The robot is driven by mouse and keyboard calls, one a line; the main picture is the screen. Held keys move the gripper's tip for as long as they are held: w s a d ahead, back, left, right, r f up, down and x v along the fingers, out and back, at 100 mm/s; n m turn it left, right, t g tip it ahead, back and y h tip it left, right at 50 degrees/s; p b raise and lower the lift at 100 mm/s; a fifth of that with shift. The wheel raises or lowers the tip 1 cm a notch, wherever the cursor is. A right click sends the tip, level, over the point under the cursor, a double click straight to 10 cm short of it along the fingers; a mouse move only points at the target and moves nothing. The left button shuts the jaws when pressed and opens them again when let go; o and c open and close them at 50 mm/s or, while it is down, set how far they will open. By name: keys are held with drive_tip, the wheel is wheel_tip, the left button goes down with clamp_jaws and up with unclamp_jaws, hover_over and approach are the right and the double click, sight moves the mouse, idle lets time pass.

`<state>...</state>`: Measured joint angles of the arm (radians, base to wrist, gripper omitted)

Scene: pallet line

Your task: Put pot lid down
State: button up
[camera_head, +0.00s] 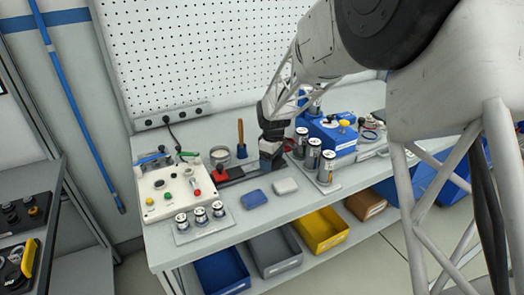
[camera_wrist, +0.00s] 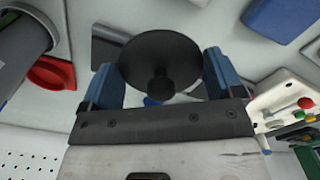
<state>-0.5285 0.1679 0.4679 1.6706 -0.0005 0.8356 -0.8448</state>
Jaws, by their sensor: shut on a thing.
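The pot lid (camera_wrist: 160,55) is a dark round disc with a small knob, seen in the wrist view. My gripper (camera_wrist: 161,74) is shut on it, with one blue finger on each side. In the head view my gripper (camera_head: 272,158) is low over the workbench, just right of a dark rail with a red part (camera_head: 221,173). The lid cannot be made out in the head view. Whether it touches the surface below cannot be told.
A metal pot (camera_head: 220,155) and a wooden-handled tool (camera_head: 241,138) stand behind the rail. A white control box (camera_head: 175,191) is left. A blue block (camera_head: 255,198) and a pale block (camera_head: 285,186) lie in front. Metal cylinders (camera_head: 326,168) stand right.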

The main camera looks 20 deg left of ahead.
idle(0.3)
drive_tip(key=w+a, duration=0.2)
drive_tip(key=w, duration=0.2)
drive_tip(key=w+a+f, duration=0.1)
drive_tip(key=w+a, duration=0.2)
drive_tip(key=w, duration=0.2)
drive_tip(key=w+a, duration=0.3)
drive_tip(key=w, duration=0.2)
drive_tip(key=shift+f, duration=0.25)
drive_tip(key=shift+f, duration=1.75)
drive_tip(key=shift+f, duration=0.15)
drive_tip(key=o, duration=0.7)
